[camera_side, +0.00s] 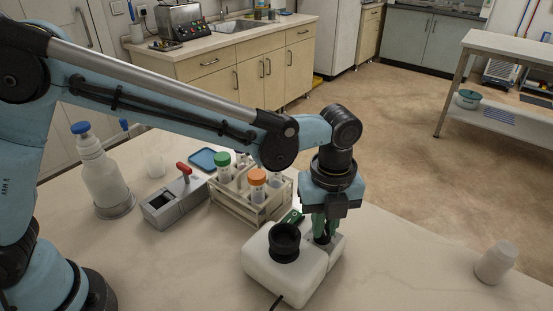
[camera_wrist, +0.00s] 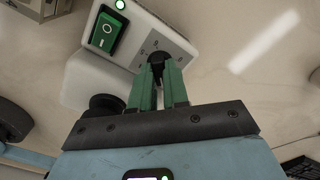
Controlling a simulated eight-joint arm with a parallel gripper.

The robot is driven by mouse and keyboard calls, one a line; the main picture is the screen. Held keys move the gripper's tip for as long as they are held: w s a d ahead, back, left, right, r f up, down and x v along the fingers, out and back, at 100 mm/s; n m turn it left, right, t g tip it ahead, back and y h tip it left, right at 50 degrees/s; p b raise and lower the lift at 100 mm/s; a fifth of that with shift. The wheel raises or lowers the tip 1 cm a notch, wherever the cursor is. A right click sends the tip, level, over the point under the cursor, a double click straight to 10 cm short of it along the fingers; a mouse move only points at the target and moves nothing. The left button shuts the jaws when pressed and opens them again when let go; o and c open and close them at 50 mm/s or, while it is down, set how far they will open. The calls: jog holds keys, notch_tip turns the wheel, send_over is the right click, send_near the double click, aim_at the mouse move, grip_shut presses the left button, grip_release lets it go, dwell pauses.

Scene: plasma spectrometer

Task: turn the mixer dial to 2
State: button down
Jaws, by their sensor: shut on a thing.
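The mixer (camera_side: 285,266) is a white box with a black round cup on top, standing on the bench in the side view. In the wrist view its white body (camera_wrist: 145,20) shows a green rocker switch, a lit green lamp and a black dial (camera_wrist: 158,60) on a face with small printed marks. My gripper (camera_side: 322,232) points down over the right part of the mixer. Its green fingers (camera_wrist: 163,72) are shut on the dial.
A tube rack (camera_side: 250,200) with orange- and green-capped tubes stands just behind the mixer. A grey device with a red handle (camera_side: 178,200) and a white bottle (camera_side: 100,175) stand to the left. A white container (camera_side: 495,262) stands at the right. The bench between it and the mixer is clear.

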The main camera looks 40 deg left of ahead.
dwell(0.3)
jog(key=c, duration=1.1)
grip_release()
notch_tip(320, 180, up, 12)
jog(key=shift+r, duration=0.1)
jog(key=s+a+n+t+h, duration=0.1)
jog(key=s+a+n+t, duration=0.2)
jog(key=a+n, duration=1.1)
jog(key=s+a+f+n+t, duration=0.1)
jog(key=s+a+n, duration=0.1)
jog(key=a+n, duration=0.1)
jog(key=s+a+f+n+t, duration=0.1)
jog(key=s+a+f+n, duration=0.1)
jog(key=a+n, duration=0.2)
jog(key=s+a+f+n+t+y, duration=0.1)
jog(key=s+a+f+n+t, duration=0.1)
jog(key=a+n, duration=0.2)
jog(key=shift+s+a+n, duration=0.1)
jog(key=shift+a+n, duration=0.05)
jog(key=shift+n, duration=0.85)
